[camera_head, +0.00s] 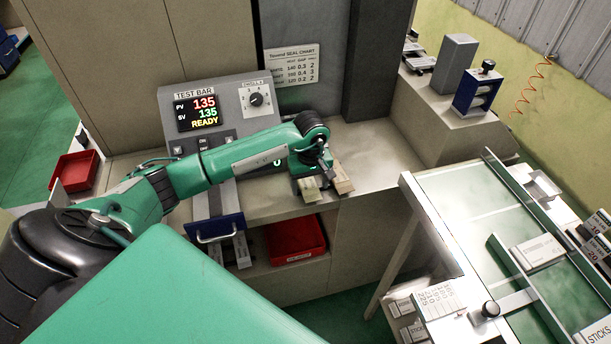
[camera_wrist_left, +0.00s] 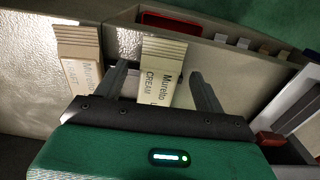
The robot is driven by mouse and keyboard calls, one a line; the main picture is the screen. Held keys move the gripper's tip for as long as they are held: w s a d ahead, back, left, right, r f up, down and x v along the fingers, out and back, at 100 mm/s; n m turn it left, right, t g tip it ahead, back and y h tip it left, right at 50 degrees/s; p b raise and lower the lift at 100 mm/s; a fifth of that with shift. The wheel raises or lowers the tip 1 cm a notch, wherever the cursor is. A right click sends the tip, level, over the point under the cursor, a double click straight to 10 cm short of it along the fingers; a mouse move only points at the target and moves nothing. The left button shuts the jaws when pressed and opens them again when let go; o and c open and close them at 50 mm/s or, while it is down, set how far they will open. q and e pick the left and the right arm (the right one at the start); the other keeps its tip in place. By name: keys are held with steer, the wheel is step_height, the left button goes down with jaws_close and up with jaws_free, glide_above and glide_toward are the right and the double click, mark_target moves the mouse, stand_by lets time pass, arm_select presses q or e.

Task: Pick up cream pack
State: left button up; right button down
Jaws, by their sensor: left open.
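The cream pack (camera_wrist_left: 160,72), a pale carton with a ribbed end and the words "Murello CREAM", lies on the bench in the left wrist view. My left gripper (camera_wrist_left: 158,80) is open, with one finger on each side of the pack; I see a gap at the right finger and cannot tell whether the left one touches. In the head view my left gripper (camera_head: 316,178) is low over the bench, and the cream pack (camera_head: 310,189) shows beneath it. Its far end is hidden by the gripper. My right gripper is not in view.
A second similar pack (camera_wrist_left: 80,58) lies close beside, right of the cream pack in the head view (camera_head: 343,178). The test bar machine (camera_head: 220,115) reads READY behind my arm. A red bin (camera_head: 295,240) sits on the shelf below. The bench to the right is clear.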

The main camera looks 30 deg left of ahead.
arm_select(q)
steer(key=shift+f, duration=0.35)
steer(key=shift+c, duration=0.4)
steer(key=c, duration=1)
steer(key=shift+r, duration=0.15)
